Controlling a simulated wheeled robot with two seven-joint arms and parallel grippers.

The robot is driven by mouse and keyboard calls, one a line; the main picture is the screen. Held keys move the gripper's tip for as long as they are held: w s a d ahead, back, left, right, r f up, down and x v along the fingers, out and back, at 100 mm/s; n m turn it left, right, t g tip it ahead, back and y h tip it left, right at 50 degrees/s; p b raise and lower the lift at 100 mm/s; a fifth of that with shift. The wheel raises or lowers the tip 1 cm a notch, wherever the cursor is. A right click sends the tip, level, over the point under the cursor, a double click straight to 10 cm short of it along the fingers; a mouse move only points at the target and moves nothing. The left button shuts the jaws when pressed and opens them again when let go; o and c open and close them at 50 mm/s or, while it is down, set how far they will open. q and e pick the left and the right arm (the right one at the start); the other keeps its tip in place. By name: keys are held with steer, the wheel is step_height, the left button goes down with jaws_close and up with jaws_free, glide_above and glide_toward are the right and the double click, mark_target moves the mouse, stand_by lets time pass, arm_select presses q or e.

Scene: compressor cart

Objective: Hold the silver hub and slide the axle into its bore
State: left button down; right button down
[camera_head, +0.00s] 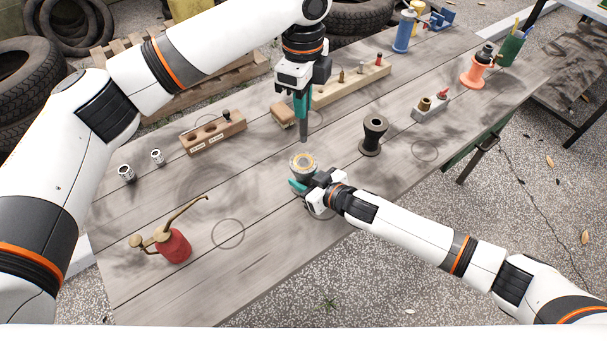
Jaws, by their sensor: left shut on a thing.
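My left gripper (303,100) points down over the middle of the table, its teal fingers shut on a dark grey axle (304,131). The axle hangs upright, its lower end just above the silver hub (303,173) in the picture; they look apart. The hub has a brass-coloured ring on top around its bore. My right gripper (306,186) reaches in from the lower right, its teal fingers around the hub's lower part, seemingly shut on it. The hub's underside is hidden, so I cannot tell whether it touches the table.
A dark spool (373,136) stands right of the hub. A wooden block with holes (213,134) and two small metal sockets (127,173) are at left. A red oil can (174,246) is at front left. A long wooden rack (350,84) lies behind. The front middle is clear.

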mark_target(303, 141)
arm_select(q)
steer(key=shift+f+m, duration=0.7)
steer(key=shift+m, duration=0.9)
step_height(303, 141, down, 5)
steer(key=shift+r, duration=0.1)
steer(key=shift+f, duration=2.9)
steer(key=shift+f, duration=0.1)
steer(key=c, duration=1.4)
jaws_free()
step_height(303, 141, up, 12)
steer(key=shift+r, duration=0.15)
